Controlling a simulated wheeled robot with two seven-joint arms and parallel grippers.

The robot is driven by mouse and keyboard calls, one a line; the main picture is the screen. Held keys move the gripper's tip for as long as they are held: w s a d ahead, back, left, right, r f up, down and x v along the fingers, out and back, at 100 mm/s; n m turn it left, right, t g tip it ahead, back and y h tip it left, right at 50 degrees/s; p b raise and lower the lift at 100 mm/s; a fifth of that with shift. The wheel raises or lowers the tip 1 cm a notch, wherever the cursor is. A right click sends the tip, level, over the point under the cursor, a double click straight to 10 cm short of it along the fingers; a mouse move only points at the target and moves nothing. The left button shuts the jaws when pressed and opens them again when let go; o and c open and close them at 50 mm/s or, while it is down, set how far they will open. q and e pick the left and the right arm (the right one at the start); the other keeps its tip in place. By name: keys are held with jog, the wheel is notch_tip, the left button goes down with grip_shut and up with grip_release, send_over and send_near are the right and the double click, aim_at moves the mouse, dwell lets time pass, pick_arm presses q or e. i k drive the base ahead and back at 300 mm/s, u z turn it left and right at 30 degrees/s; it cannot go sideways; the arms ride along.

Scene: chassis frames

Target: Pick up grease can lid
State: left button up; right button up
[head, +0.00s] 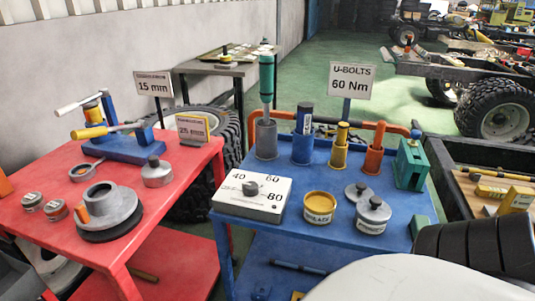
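A round grey lid with a small knob (358,192) lies flat on the blue cart top (292,173). It sits behind and right of an open can with yellow contents (319,207), whose label is too small to read surely. A second labelled can (373,214) stands just right of the loose lid, with a similar grey knobbed lid on it. The loose lid and this can look very close; I cannot tell whether they touch.
A white dial box (252,195) stands left of the open can. Several upright coloured tools line the cart's back, with a green block (410,165) at right. A red cart (130,185) with tools stands left. A "60 Nm" sign (351,80) rises behind.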

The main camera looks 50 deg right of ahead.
aim_at(356, 192)
jog(key=u, duration=0.8)
jog(key=k, duration=0.95)
jog(key=z, duration=1.1)
